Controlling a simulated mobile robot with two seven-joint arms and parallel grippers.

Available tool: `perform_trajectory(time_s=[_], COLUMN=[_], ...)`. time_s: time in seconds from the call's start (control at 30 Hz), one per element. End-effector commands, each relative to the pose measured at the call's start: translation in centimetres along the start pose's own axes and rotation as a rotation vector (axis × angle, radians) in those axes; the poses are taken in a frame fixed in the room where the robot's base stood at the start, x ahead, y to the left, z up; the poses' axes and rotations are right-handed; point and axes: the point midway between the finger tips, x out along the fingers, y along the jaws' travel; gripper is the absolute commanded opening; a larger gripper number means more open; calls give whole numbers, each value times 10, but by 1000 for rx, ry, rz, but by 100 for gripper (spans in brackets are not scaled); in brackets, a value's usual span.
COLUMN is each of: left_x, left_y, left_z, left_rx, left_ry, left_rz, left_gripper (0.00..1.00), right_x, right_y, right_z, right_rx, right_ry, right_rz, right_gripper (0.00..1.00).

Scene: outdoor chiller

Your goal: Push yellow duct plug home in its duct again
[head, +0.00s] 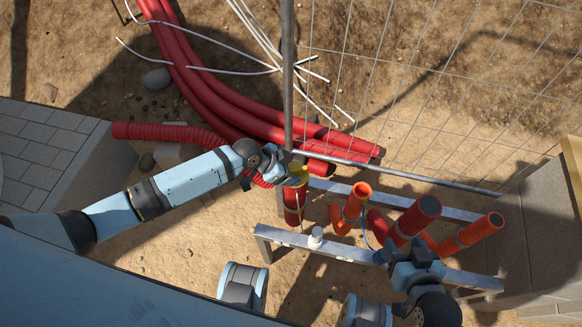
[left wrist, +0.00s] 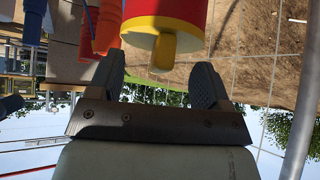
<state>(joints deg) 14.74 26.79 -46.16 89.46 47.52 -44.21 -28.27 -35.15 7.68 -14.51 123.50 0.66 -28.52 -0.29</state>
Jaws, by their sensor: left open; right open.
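The yellow duct plug (head: 298,174) sits at the mouth of an upright red duct (head: 293,206) in the head view. In the left wrist view the plug (left wrist: 145,23) shows a round yellow face with a knob against the red duct (left wrist: 193,9). How deep it is seated I cannot tell. My left gripper (head: 283,172) is right by the plug and partly covers it. In the left wrist view my left gripper (left wrist: 160,76) is open, with the knob between and just beyond its fingertips. My right gripper (head: 402,252) is open near the metal frame, away from the plug.
Orange duct (head: 352,206), dark-topped red duct (head: 416,217) and another orange duct (head: 477,232) stand to the right. A metal frame (head: 350,255) runs in front, with a white cap (head: 316,237) on it. Wire mesh (head: 440,90) and red pipes (head: 215,85) lie behind; a concrete block (head: 540,225) is right.

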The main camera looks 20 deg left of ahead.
Motion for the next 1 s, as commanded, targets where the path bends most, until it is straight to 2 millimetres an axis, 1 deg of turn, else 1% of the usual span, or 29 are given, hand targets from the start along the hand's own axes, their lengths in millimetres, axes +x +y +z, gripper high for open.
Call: perform_trajectory(time_s=[0.03,0.1,0.43,0.53,0.73,0.93,1.0], left_x=[-11,-20,-58,-61,-60,-60,-60], left_y=[0,0,0,0,0,0,0], left_z=[-3,-3,-2,-1,0,0,0], left_rx=[0,0,1,0,0,0,0], left_ry=[-2,-2,-2,-1,-1,-1,-1], left_rz=[0,0,0,0,0,0,0], left_gripper=[72,72,72,72,72,72,72], right_x=[-4,-7,-23,-25,-25,-24,-22], right_y=[0,0,-1,-2,-2,-2,-2], right_z=[-6,-10,-38,-43,-42,-39,-33], right_rx=[-1,-1,-1,0,0,3,9], right_ry=[-5,-11,-7,-2,0,-7,-16], right_rz=[1,2,2,2,1,0,0], right_gripper=[58,58,58,58,58,58,58])
